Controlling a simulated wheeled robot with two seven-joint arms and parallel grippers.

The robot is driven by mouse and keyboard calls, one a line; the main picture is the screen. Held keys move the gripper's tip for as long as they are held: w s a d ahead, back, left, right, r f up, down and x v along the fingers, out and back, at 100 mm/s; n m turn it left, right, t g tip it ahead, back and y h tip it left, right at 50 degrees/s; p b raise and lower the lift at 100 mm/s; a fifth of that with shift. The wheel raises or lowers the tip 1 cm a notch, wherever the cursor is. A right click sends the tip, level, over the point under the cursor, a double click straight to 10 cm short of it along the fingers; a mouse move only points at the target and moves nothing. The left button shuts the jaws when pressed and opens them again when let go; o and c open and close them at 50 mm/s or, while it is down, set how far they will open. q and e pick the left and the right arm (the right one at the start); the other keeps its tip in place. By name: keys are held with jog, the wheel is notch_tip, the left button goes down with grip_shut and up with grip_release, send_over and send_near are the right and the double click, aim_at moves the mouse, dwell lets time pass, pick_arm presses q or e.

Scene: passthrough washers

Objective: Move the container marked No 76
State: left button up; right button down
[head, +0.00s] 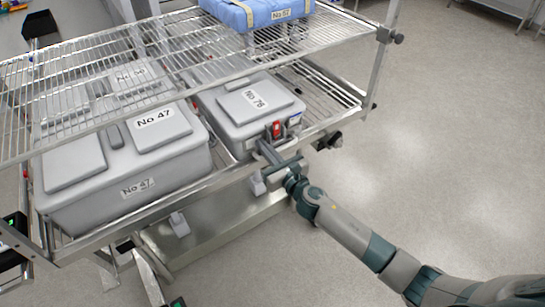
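The grey lidded container marked No 76 (237,108) sits on the lower wire shelf of a metal rack, right of a larger grey container marked No 47 (85,190). A red latch (277,130) is on its near end. My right arm comes in from the lower right. My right gripper (268,152) is at that near end, just below the latch. Its fingers are small and partly merged with the rack edge, so I cannot tell whether they are apart or touch the container. My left gripper cannot be made out.
The upper wire shelf (75,75) passes over the containers' far parts and holds a blue wrapped pack (255,12) marked No 57. A rack post (378,60) stands right of the container. The floor (450,150) to the right is clear.

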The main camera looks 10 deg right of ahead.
jog(key=b+x, duration=0.1)
jog(key=x, duration=0.5)
jog(key=shift+w, duration=0.1)
pick_arm(q)
jog(key=shift+f, duration=0.5)
